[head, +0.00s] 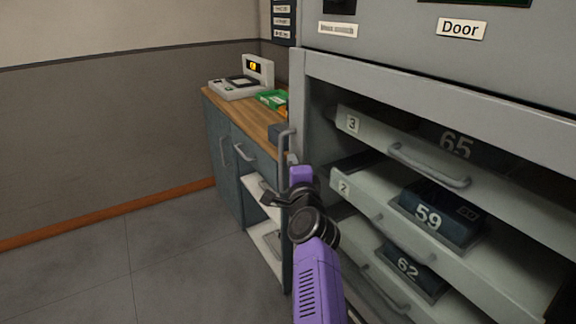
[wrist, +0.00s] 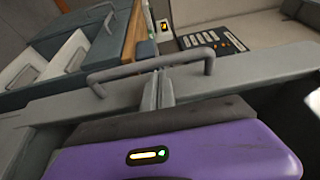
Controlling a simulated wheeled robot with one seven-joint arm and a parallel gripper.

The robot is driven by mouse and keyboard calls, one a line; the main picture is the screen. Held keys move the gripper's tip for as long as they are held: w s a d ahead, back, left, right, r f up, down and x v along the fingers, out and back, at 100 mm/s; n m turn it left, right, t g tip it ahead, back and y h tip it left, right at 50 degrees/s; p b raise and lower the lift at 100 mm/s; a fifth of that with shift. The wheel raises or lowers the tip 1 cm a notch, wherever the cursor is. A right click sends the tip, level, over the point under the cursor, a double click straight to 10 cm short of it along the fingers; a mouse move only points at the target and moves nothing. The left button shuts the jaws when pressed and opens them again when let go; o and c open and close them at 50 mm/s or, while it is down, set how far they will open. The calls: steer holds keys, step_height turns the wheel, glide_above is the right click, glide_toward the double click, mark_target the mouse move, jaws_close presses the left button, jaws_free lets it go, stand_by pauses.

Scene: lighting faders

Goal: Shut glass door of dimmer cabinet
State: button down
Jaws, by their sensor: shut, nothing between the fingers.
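The dimmer cabinet (head: 440,90) fills the right of the head view, with a grey frame around its numbered shelves. A grey bar handle (head: 286,138) stands at the frame's left edge; it also crosses the wrist view (wrist: 150,66). I take it for the glass door's handle. The glass itself is not distinct, and I cannot tell how far the door stands open. My gripper (head: 297,162) is shut and empty at the frame's left edge, close below the handle. In the wrist view its purple body fills the bottom; any contact is unclear.
A blue-grey counter (head: 222,150) with a wooden top stands left of and behind the cabinet. A device with a lit display (head: 240,80) and a green box (head: 271,98) sit on it. Open grey floor (head: 130,260) lies to the left.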

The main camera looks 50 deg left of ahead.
steer(key=shift+w+d+r+t, duration=0.1)
steer(key=shift+w+d+t, duration=0.05)
steer(key=shift+w, duration=0.25)
steer(key=shift+w+d+r+t, duration=0.1)
steer(key=shift+w+d+t, duration=0.05)
steer(key=shift+w, duration=0.2)
steer(key=shift+d, duration=0.1)
steer(key=s+a+p+v, duration=0.1)
steer(key=p+v, duration=0.3)
steer(key=v, duration=0.3)
steer(key=shift+s+d+p, duration=0.3)
steer(key=shift+p, duration=0.1)
steer(key=shift+f, duration=0.1)
